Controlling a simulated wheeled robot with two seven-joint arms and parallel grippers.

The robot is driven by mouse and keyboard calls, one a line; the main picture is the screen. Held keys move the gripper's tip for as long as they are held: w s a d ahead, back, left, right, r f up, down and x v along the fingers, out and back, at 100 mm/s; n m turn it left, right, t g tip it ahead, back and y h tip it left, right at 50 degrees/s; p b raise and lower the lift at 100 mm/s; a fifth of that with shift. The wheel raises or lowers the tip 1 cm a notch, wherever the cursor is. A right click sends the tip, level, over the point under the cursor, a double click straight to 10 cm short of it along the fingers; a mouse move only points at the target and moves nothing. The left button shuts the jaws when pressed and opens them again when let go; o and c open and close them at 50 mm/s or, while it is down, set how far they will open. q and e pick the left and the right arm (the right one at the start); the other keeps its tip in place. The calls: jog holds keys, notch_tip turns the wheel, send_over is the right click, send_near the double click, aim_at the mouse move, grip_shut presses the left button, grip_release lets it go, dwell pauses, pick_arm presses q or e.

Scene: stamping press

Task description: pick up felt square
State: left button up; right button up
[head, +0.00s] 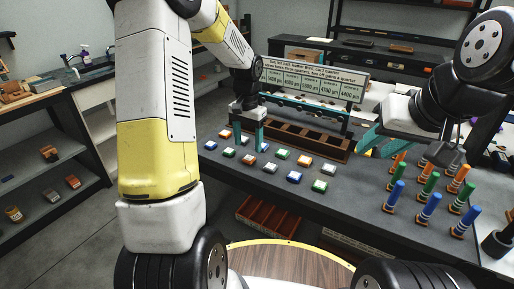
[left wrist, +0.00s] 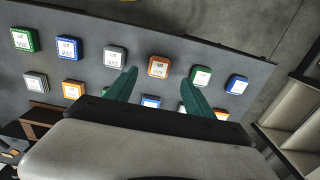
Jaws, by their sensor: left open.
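Several small square pieces in white, green, blue and orange lie in two rows on the dark table (head: 345,210); I cannot tell which is the felt square. An orange one (head: 248,159) is in the front row. My left gripper (head: 248,146) is open and empty above the rows, fingers pointing down. In the left wrist view, an orange piece (left wrist: 158,67) shows just beyond and between the teal fingertips (left wrist: 158,80). A blue piece (left wrist: 150,102) lies between the fingers, partly hidden by the gripper. My right gripper (head: 372,138) hangs at the right; its jaw state is unclear.
A brown compartment tray (head: 318,146) stands behind the squares, below a sign board (head: 315,80). Blue, green and orange upright handles (head: 428,207) crowd the table's right. A red bin (head: 268,222) sits below the table's front edge. Shelves (head: 45,190) stand at left.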

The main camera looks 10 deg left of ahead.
aim_at(249, 157)
pick_arm(q)
notch_tip(249, 157, down, 5)
jog(key=shift+w+d+f, duration=0.1)
jog(key=shift+d+f, duration=0.05)
jog(key=shift+f, duration=0.05)
jog(key=shift+c, duration=0.2)
grip_shut()
jog(key=shift+r, duration=0.1)
